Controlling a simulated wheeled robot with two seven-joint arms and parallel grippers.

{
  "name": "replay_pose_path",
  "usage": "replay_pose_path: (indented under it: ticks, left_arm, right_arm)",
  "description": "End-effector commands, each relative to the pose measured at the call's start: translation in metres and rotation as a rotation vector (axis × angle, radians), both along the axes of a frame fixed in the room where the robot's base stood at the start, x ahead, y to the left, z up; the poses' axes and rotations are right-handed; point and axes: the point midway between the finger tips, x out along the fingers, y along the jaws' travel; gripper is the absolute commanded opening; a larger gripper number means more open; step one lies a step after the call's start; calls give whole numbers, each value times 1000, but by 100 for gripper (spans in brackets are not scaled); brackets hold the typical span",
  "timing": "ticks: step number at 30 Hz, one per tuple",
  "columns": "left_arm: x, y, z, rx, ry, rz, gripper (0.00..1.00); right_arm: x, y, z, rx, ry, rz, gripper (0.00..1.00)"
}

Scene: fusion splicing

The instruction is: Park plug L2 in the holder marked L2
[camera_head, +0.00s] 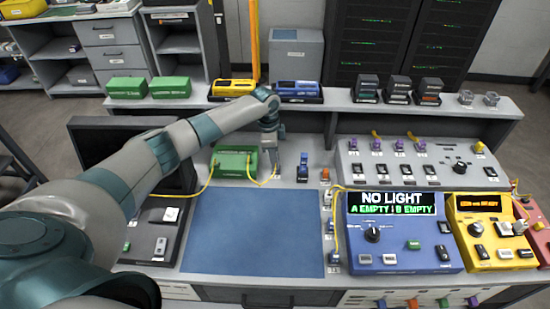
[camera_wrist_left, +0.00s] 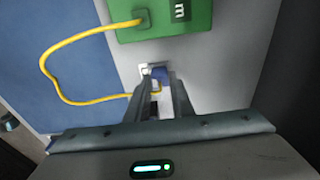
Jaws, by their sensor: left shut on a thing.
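My left gripper (camera_head: 276,166) reaches over the grey worktop beside the green box (camera_head: 235,160). In the left wrist view its two fingers (camera_wrist_left: 162,92) are close together, shut on a small plug with blue and pale parts (camera_wrist_left: 161,73) at their tips. I take this to be plug L2, but I cannot read a mark on it. A yellow cable (camera_wrist_left: 68,97) loops from the green box (camera_wrist_left: 165,18) to between the fingers. The fingers hide part of the plug, and I cannot tell whether it touches a holder. My right gripper is not in view.
A blue upright piece (camera_head: 303,168) and an orange one (camera_head: 325,174) stand right of the gripper. The blue mat (camera_head: 255,232) is clear. The blue device (camera_head: 400,255) reads NO LIGHT, A EMPTY, B EMPTY. A raised shelf (camera_head: 200,102) runs behind.

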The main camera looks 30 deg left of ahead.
Motion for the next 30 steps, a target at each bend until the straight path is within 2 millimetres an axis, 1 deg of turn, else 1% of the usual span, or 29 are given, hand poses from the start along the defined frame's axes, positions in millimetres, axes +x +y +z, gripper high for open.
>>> replay_pose_path:
  ticks: [1,2,3,4,5,14,20,26,30]
  left_arm:
    - [0,0,0,0,0,0,0]
    - [0,0,0,0,0,0,23]
    - [0,0,0,0,0,0,33]
    - [0,0,1,0,0,0,40]
    - [0,0,1,0,0,0,43]
    - [0,0,1,0,0,0,43]
    - [0,1,9,-1,-2,0,43]
    - [-1,4,32,0,-3,-1,43]
    - [-2,7,57,0,-5,-1,43]
  right_arm:
    - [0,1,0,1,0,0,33]
    - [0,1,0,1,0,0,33]
    - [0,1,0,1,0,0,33]
    - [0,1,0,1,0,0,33]
    - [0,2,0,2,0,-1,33]
    - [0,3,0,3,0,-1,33]
    - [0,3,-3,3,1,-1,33]
    - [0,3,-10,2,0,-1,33]
    - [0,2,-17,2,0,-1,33]
